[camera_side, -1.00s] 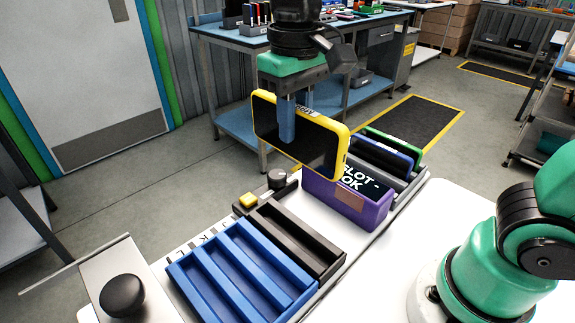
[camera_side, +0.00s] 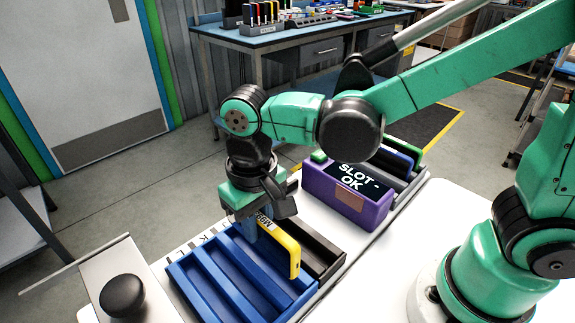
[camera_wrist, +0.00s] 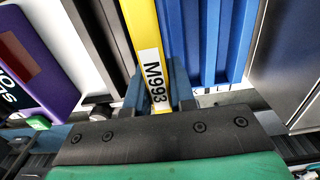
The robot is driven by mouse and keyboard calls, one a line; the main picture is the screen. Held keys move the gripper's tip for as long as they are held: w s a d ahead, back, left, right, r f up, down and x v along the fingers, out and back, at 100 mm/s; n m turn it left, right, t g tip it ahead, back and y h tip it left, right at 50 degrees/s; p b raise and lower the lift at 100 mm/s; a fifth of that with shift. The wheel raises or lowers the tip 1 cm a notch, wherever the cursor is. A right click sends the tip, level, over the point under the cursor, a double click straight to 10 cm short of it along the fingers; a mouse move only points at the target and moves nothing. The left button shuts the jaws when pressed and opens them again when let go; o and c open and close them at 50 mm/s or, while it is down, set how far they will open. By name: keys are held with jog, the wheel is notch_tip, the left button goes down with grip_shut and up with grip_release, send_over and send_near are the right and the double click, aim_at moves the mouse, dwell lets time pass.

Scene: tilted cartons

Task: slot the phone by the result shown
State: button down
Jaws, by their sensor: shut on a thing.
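The phone (camera_side: 287,250) has a yellow edge and is held on edge by my gripper (camera_side: 258,226), which is shut on it. In the wrist view the phone (camera_wrist: 143,38) points away between the jaws, with a white label reading M993. It is over the right side of the blue slotted rack (camera_side: 205,284), next to the black slotted rack (camera_side: 322,250). I cannot tell whether its lower edge is inside a slot. The purple box (camera_side: 338,208) has a dark screen (camera_side: 357,178) reading "SLOT-OK".
Behind the purple box, a rack holds phones with green (camera_side: 407,147) and blue edges. A plate with a black knob (camera_side: 122,296) stands at front left. The white table (camera_side: 400,245) is clear right of the racks.

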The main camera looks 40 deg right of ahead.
aim_at(260, 245)
jog(key=shift+f, duration=2.35)
jog(key=shift+f, duration=0.3)
jog(key=c, duration=0.7)
grip_release()
jog(key=shift+o, duration=0.2)
jog(key=shift+r, duration=0.1)
jog(key=shift+r, duration=2.75)
jog(key=shift+r, duration=3.5)
